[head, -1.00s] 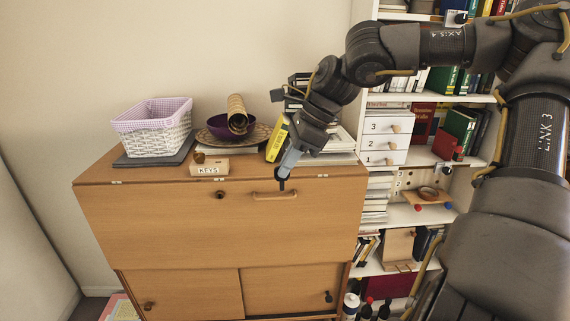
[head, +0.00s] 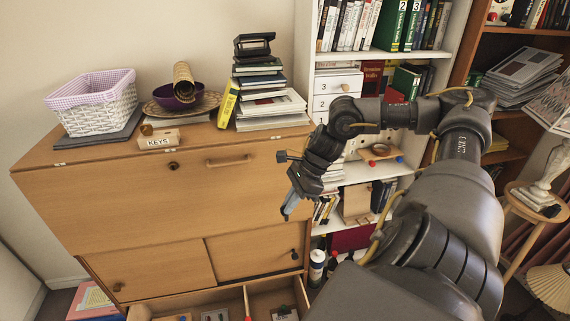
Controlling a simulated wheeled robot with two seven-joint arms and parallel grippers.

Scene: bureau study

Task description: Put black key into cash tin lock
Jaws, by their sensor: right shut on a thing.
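My right gripper (head: 287,207) hangs in front of the right edge of the wooden bureau (head: 110,215), pointing down. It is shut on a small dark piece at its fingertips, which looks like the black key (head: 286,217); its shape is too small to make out. I cannot pick out a cash tin or its lock for certain. My left gripper is not in view.
A drawer (head: 247,301) stands open below the bureau, holding several small things, cut off by the frame. A wooden KEYS box (head: 158,141), white basket (head: 92,103), purple bowl (head: 170,98) and book stack (head: 262,105) stand on top. Bookshelves fill the right.

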